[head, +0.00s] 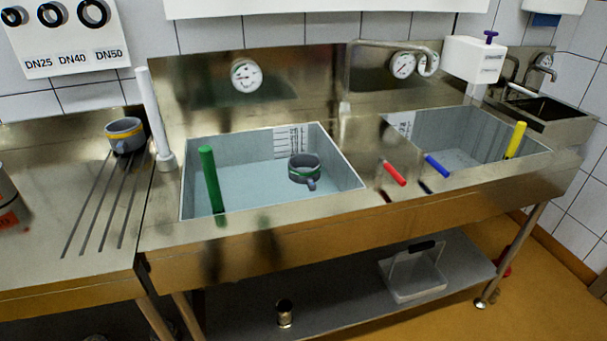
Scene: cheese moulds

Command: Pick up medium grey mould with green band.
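A grey mould with a green band (304,169) is in the left sink basin, right of its middle. It is a round cup shape with a short stub pointing toward the front right. It seems to sit in or on pale blue water; how deep I cannot tell. Another grey mould with a yellow band (125,135) stands on the grooved drainboard at the left. Neither of my grippers shows in the head view.
The left basin (183,190) has a green upright handle (211,180) at its left. Red (394,173) and blue (437,166) handles lie between the basins. A white pipe (154,115) stands left of the basin. A yellow handle (516,139) is in the right basin.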

